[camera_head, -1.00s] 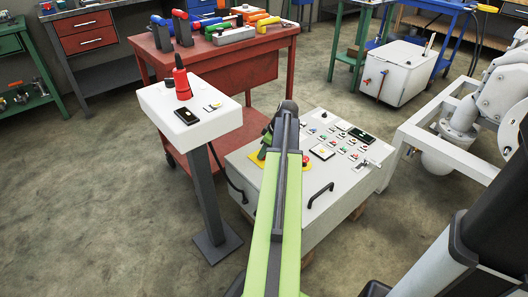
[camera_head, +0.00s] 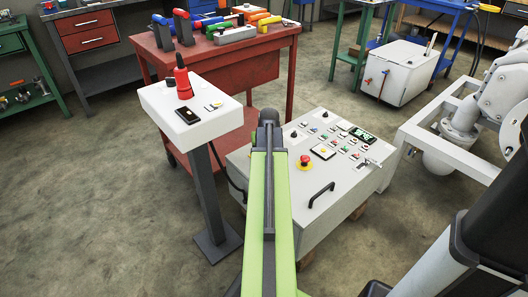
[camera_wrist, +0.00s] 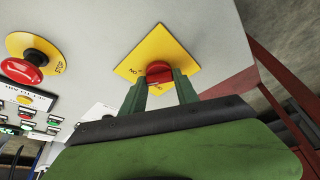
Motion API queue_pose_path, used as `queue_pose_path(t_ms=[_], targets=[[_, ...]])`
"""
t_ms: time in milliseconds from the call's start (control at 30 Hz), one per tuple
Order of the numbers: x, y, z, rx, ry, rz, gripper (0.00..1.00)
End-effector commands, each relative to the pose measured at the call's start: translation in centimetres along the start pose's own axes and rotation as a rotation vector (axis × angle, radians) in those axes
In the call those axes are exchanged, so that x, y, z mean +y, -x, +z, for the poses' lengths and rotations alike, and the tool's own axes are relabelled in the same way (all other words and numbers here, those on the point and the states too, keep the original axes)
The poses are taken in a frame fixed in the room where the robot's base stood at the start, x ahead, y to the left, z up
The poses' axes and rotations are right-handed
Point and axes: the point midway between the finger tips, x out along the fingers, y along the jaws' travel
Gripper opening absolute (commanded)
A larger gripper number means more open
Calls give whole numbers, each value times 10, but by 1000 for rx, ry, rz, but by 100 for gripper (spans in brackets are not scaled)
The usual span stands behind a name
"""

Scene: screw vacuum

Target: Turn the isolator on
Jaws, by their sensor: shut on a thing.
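The isolator is a red rotary knob (camera_wrist: 158,70) on a square yellow plate (camera_wrist: 157,45) on the grey control box (camera_wrist: 95,30). Lettering on the plate includes ON and OFF. My gripper (camera_wrist: 160,79) has its two green fingers on either side of the knob, shut on it. The fingers partly cover the knob, so its exact angle is unclear. In the head view my arm hides the isolator and fingertips. There, the control box (camera_head: 345,195) carries several buttons and a display (camera_head: 361,136) lit green.
A red emergency stop (camera_wrist: 22,70) on a yellow disc sits beside the isolator. A white pedestal panel (camera_head: 220,118) with a red control stands left. A red workbench (camera_head: 230,75) is behind.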

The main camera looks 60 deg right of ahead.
Motion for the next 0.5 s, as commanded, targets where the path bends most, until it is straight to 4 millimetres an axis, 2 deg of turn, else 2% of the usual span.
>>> queue_pose_path(t_ms=[200,500], targets=[[-4,0,2,-6,-128,49,0],[-5,0,2,-8,-225,86,0]])
